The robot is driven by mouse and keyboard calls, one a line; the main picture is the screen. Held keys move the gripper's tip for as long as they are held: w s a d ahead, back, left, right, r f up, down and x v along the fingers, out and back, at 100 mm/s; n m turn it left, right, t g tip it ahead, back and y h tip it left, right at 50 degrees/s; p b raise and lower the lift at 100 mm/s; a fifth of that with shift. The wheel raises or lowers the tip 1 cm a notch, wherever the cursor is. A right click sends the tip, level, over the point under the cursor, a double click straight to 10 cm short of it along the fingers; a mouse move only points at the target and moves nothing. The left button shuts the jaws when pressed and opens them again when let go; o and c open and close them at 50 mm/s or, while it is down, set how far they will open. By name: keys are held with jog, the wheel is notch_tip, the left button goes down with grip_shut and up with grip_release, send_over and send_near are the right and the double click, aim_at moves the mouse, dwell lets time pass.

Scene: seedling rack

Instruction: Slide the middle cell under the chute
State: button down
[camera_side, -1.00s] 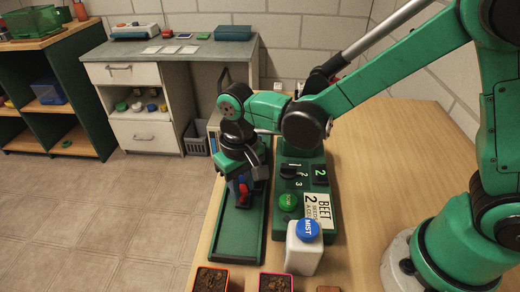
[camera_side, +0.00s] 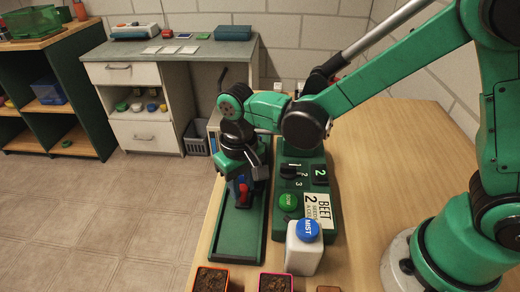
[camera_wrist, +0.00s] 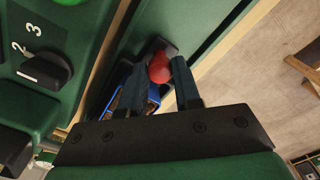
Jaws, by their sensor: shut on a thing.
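My gripper (camera_wrist: 163,74) points down over the long green track (camera_side: 236,240) and is shut on a red knob (camera_wrist: 159,69). In the side view the red knob (camera_side: 243,191) shows low between the fingers. A blue-edged cell tray (camera_wrist: 152,94) with brown contents lies beside the knob in the wrist view, partly hidden by a finger. I cannot tell its separate cells apart. The chute cannot be made out; my arm and gripper cover the far part of the track.
Right of the track stands a green panel (camera_side: 328,222) with a black dial (camera_side: 290,171), a green button (camera_side: 287,202) and a BEET card (camera_side: 319,209). A white box with a blue MIST button (camera_side: 307,229) and soil pots (camera_side: 211,279) stand in front. The near track is clear.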

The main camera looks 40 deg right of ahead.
jog(key=shift+w+d, duration=1.4)
jog(key=c, duration=0.9)
grip_release()
jog(key=shift+r, duration=2.85)
